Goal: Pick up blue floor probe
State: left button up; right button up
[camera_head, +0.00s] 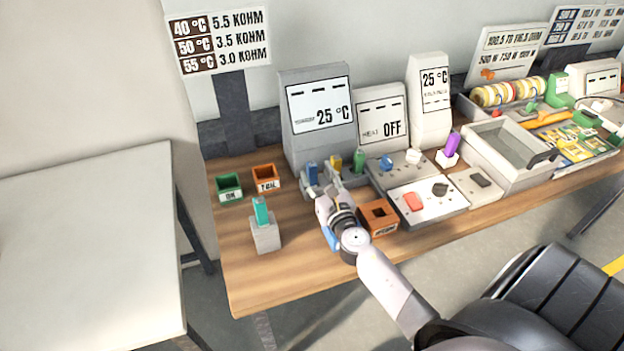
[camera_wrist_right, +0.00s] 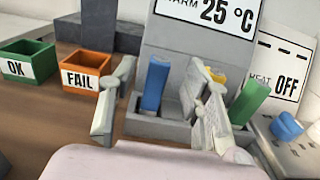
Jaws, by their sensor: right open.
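The blue floor probe (camera_head: 312,173) stands upright in a grey holder (camera_wrist_right: 143,126), beside a yellow probe (camera_head: 336,163) and a green probe (camera_head: 359,161). In the right wrist view the blue probe (camera_wrist_right: 156,84) stands between the two fingers, nearer the right one. My right gripper (camera_head: 322,188) is open at the front of the holder, and its fingers (camera_wrist_right: 160,108) show apart on either side of the probe. I cannot tell whether a finger touches it. The yellow probe (camera_wrist_right: 218,76) is partly hidden behind the right finger. My left gripper is not in view.
Green OK (camera_head: 229,187) and orange FAIL (camera_head: 266,178) boxes stand to the left. A teal probe in a grey block (camera_head: 265,236) stands at the front left. An orange-brown box (camera_head: 379,217) and a switch panel (camera_head: 428,201) lie to the right.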

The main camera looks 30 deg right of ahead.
aim_at(314, 167)
jog(key=x, duration=0.5)
jog(key=shift+s, duration=0.1)
jog(key=shift+c, duration=0.6)
grip_shut()
jog(key=shift+r, duration=0.1)
